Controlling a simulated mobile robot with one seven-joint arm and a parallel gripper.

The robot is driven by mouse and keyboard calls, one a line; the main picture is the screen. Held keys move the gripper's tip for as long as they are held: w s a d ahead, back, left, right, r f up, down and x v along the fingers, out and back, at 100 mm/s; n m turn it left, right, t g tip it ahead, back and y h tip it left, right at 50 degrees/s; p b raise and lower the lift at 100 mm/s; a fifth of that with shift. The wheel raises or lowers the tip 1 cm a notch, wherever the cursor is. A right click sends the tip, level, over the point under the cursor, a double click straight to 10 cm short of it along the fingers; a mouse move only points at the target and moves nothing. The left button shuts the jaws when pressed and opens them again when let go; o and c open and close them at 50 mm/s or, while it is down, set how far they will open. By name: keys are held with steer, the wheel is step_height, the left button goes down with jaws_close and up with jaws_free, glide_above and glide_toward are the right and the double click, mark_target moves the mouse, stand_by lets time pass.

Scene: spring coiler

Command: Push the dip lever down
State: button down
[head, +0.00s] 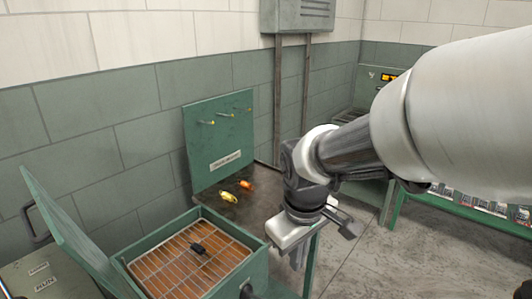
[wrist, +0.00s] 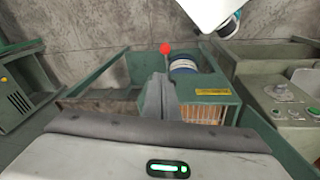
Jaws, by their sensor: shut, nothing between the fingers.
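A lever with a round red knob (wrist: 165,48) shows in the wrist view, just beyond my fingertips; I take it to be the dip lever. Its shaft is mostly hidden behind the fingers. My gripper (wrist: 160,78) is shut and empty, its tips overlapping the line of the lever; whether they touch it I cannot tell. In the head view my gripper (head: 298,258) points down at the right side of an open green tank (head: 258,262). The red knob does not show there. A wire rack (head: 165,262) over an orange-brown inside carries a small black piece (head: 198,248).
The tank's raised lid (head: 65,235) leans left. Behind stands a green peg board (head: 218,145); yellow (head: 229,197) and orange (head: 247,185) pieces lie before it. In the wrist view a blue cylinder (wrist: 183,66) stands close beside the red knob. Grey floor lies to the right.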

steer(key=w+a+f+n+p, duration=0.1)
steer(key=w+a+f+n+g, duration=0.1)
steer(key=a+f, duration=0.1)
steer(key=shift+a+f+n+p, duration=0.1)
steer(key=shift+a+n+p, duration=0.15)
steer(key=shift+n+p, duration=0.15)
steer(key=shift+f, duration=0.1)
steer(key=shift+s+d+f+b, duration=0.1)
steer(key=shift+d+f+b, duration=0.35)
steer(key=shift+f, duration=1.7)
steer(key=shift+w+d+f+b, duration=0.1)
steer(key=shift+d+f+b, duration=0.3)
steer(key=shift+f, duration=1.8)
steer(key=shift+s+d+f+b, duration=0.1)
steer(key=shift+d+f+b, duration=0.35)
steer(key=shift+f, duration=1.7)
steer(key=shift+f, duration=0.15)
